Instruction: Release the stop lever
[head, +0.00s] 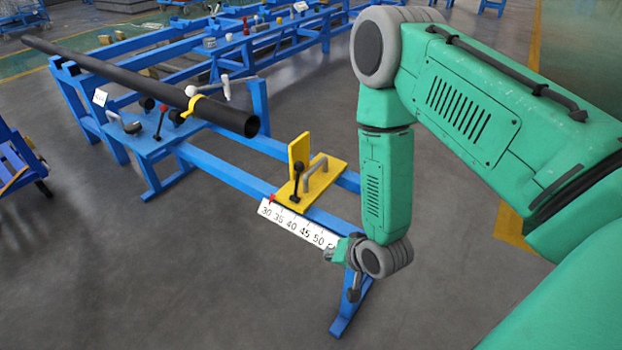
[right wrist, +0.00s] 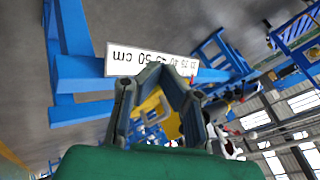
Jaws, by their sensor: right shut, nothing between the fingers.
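The yellow stop (head: 310,182) sits on the blue rail, with an upright plate and a grey handle. The stop lever (head: 297,181), black with a round knob, stands roughly upright on its near side. A red pointer (head: 271,198) is beside the scale (head: 297,226). My right gripper (head: 345,250) is near the right end of the scale, apart from the lever. In the right wrist view its fingers (right wrist: 173,75) are together and empty, in front of the scale (right wrist: 150,62). Parts of the yellow stop (right wrist: 172,124) show behind them; the lever is not clear there. My left gripper is out of view.
A long black pipe (head: 150,88) lies across the blue frame under a yellow clamp (head: 193,104). Another blue bench (head: 240,45) is behind. The floor in front is clear.

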